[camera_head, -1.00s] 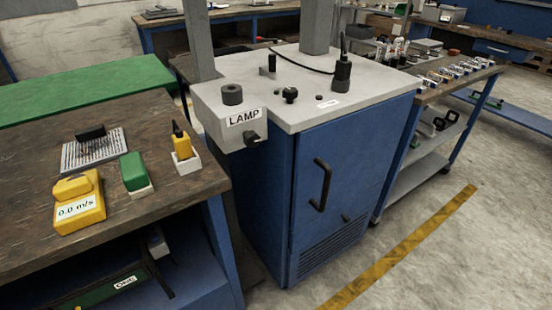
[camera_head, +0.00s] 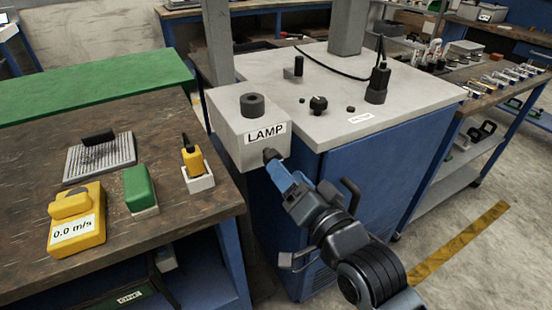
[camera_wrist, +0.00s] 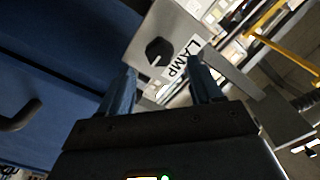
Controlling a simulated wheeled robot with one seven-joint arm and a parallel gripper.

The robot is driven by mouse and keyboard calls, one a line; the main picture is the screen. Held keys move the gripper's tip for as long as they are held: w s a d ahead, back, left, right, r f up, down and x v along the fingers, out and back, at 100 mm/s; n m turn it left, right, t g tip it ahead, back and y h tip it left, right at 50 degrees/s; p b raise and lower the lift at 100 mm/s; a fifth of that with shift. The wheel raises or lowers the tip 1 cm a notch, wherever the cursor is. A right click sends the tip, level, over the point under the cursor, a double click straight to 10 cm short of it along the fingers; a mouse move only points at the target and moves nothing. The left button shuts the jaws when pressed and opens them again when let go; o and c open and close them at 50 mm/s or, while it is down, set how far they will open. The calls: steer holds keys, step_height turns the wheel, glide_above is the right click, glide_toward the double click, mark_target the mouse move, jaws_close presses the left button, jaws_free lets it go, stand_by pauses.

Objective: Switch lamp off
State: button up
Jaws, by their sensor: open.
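The lamp unit (camera_head: 232,142) is a light grey box with a LAMP label on its front, fixed at the left corner of the blue cabinet. A black knob (camera_wrist: 158,50) on its front face shows in the wrist view, beside the label. In the head view that knob (camera_head: 270,154) is small and partly covered by my gripper. My gripper (camera_head: 276,166) has blue fingers and points up at the knob from the front right. In the wrist view my gripper (camera_wrist: 164,82) is open and empty, with the knob ahead of the fingertips, nearer the left one. Contact is not visible.
The blue cabinet (camera_head: 385,165) has a black handle (camera_head: 351,196) close to my arm. A dark cylinder (camera_head: 252,105) stands on the lamp box. The workbench (camera_head: 25,180) at left holds a yellow meter (camera_head: 77,232) and a green block (camera_head: 138,188). Open floor lies at right.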

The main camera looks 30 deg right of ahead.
steer(key=shift+w, duration=2.8)
steer(key=c, duration=1)
